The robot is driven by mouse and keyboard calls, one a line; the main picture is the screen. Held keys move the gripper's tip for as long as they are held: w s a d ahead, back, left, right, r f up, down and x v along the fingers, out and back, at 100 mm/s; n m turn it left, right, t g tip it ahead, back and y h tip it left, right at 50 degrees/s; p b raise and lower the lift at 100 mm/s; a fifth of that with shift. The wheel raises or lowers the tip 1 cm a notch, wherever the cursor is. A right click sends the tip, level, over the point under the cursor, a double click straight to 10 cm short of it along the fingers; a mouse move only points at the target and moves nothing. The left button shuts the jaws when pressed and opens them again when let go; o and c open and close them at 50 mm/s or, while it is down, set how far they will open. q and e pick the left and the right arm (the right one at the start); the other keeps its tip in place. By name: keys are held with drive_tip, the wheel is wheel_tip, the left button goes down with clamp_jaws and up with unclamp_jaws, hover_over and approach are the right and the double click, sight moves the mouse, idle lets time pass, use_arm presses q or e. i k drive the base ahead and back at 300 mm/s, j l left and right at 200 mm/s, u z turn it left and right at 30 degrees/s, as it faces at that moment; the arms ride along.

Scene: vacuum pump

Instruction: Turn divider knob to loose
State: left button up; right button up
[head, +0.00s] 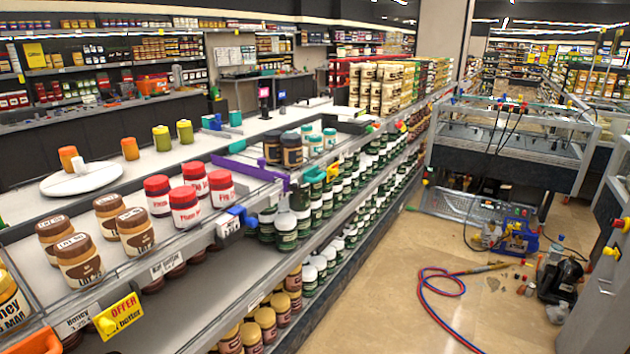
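The long shelf on the left has dividers with coloured knobs along its front rail. A blue knob (240,214) sits at the front edge beside the red-lidded jars, above a price tag. A purple divider (250,172) runs across the shelf behind it. A yellow knob (332,172) is farther along the rail, beside a teal part (314,174). Another yellow knob (106,325) is near the OFFER tag at lower left. Which knob is the divider knob, and whether any is tight or loose, I cannot tell. Neither of my grippers is in view.
Jars with red lids (184,208) and brown-lidded jars (79,262) stand close to the knobs. On the floor at right lie a red and blue hose (440,283), a blue pump unit (513,238) and a black machine (562,280). The aisle floor (400,325) before the shelf is clear.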

sight(294, 188)
drive_tip(key=i+l, duration=0.25)
drive_tip(key=i, duration=0.2)
drive_tip(key=i+l+z, duration=0.1)
drive_tip(key=i+l, duration=0.2)
drive_tip(key=i, duration=0.15)
drive_tip(key=i+l, duration=0.25)
drive_tip(key=i, duration=0.2)
drive_tip(key=z, duration=0.05)
